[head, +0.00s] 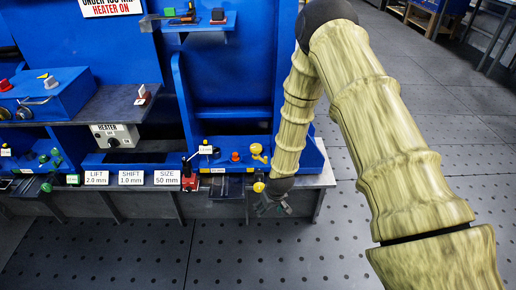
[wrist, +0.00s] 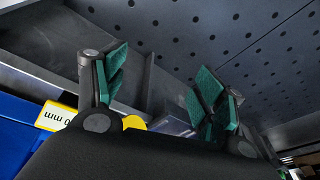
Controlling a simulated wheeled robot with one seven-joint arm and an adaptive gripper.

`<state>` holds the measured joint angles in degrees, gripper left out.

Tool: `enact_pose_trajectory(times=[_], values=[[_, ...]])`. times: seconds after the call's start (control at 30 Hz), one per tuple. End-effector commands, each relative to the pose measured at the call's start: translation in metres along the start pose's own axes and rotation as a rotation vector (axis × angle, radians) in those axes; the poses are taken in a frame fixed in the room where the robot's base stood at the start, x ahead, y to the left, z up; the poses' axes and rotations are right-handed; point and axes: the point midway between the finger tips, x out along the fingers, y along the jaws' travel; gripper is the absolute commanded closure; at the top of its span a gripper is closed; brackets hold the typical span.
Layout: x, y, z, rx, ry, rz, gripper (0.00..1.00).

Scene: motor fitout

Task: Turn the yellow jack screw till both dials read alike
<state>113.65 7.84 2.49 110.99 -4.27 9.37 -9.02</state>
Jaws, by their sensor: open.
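A small round yellow knob (head: 259,187), which looks like the jack screw's head, sits at the front edge of the bench. It also shows, partly hidden by my gripper's body, in the wrist view (wrist: 133,122). My gripper (head: 272,206) is just right of and below the knob in the head view, in front of the bench edge. In the wrist view my gripper (wrist: 160,78) is open, its green-padded fingers wide apart with nothing held between them. The yellow knob is low between the finger bases; I cannot tell whether anything touches it. I cannot make out the two dials' readings.
Signs for lift, shift and size (head: 167,178) line the bench front. A red jack-like part (head: 190,181) stands left of the yellow knob. The perforated floor (head: 260,255) in front is clear.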

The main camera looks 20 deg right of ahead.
Motion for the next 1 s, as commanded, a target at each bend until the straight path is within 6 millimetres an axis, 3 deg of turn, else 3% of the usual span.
enact_pose_trajectory(times=[0.03,0.1,0.2,0.33,0.43,0.6,0.77,1.0], values=[[-0.011,0.010,-0.051,-0.017,0.040,0.001,0.29],[-0.032,0.023,-0.110,-0.044,0.075,0.002,0.29],[-0.066,0.040,-0.179,-0.076,0.114,0.007,0.29],[-0.104,0.056,-0.235,-0.106,0.146,0.015,0.29],[-0.121,0.062,-0.256,-0.117,0.158,0.018,0.29],[-0.128,0.066,-0.269,-0.123,0.163,0.020,0.29],[-0.112,0.066,-0.271,-0.123,0.162,0.020,0.29],[-0.073,0.066,-0.276,-0.123,0.162,0.020,0.29]])
